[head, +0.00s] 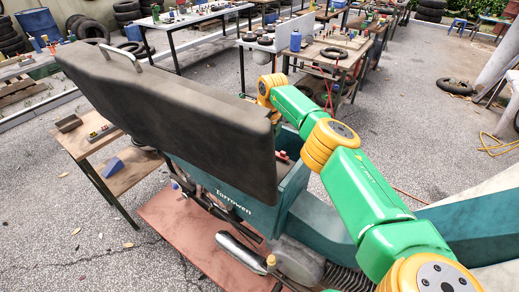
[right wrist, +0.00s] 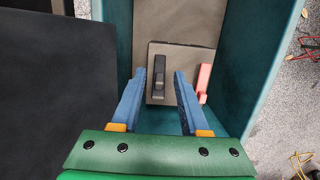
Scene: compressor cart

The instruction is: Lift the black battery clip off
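In the right wrist view a black battery clip (right wrist: 158,84) stands on the grey-brown top of a battery (right wrist: 182,60) inside a teal compartment (right wrist: 260,50). A red clip (right wrist: 203,82) sits to its right, partly behind my right finger. My right gripper (right wrist: 159,74) has two blue fingers, open and empty. In the picture the black clip shows between the fingertips; I cannot tell how far above it they are. In the head view my green and yellow right arm reaches to the teal compartment (head: 292,185), and the black clip is hidden. My left gripper is not in view.
A large dark raised seat (head: 175,110) stands beside the compartment and fills the left of the right wrist view (right wrist: 50,90). The compartment walls are close on both sides. A low wooden table (head: 118,165) and workbenches (head: 335,62) stand around.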

